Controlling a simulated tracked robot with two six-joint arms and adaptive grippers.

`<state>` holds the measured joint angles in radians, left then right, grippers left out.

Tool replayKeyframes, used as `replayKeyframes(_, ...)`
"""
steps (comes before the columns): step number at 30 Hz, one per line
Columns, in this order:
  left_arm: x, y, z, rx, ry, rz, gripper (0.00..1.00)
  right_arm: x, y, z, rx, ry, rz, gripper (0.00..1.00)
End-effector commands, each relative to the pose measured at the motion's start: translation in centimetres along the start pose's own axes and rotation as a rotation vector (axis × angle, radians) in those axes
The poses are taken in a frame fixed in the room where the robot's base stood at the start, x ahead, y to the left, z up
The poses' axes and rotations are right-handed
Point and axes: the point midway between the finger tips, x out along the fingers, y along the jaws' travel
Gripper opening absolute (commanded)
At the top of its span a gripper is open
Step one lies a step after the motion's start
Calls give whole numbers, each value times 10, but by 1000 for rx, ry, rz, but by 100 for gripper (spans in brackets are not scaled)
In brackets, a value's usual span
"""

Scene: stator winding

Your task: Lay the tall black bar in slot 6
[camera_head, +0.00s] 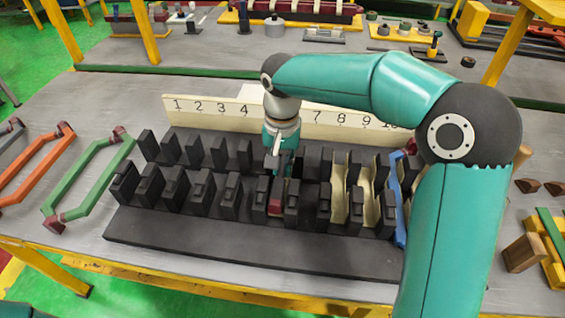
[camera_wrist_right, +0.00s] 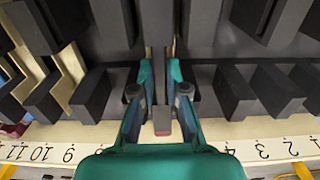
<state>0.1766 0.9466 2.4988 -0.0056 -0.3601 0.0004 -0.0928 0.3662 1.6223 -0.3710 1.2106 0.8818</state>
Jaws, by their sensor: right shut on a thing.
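My right gripper (camera_head: 277,165) reaches down over the black slotted stator block (camera_head: 250,252), right of the number 4 and left of the 7. It is shut on the tall black bar, which is narrow and mostly hidden by the fingers. One dark red bar end (camera_head: 275,207) shows between front teeth, at what looks like slot 6. In the wrist view, the right gripper (camera_wrist_right: 160,95) straddles the bar, whose other dark red end (camera_wrist_right: 162,130) shows toward the number board. How deep the bar sits cannot be told. My left gripper is out of view.
The cream number board (camera_head: 210,106) stands behind the block. Cream liners (camera_head: 339,195) and a blue bar (camera_head: 398,205) occupy slots at the right. A green bar (camera_head: 88,180) and an orange bar (camera_head: 35,165) lie at the left. A wooden block (camera_head: 522,253) sits at the right.

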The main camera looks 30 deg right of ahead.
Motion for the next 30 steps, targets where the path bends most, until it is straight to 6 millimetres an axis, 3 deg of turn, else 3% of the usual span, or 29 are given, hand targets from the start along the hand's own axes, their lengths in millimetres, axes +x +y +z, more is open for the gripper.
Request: replayKeyframes(30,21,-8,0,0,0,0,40,29,-1,1,-1,1,-1,0)
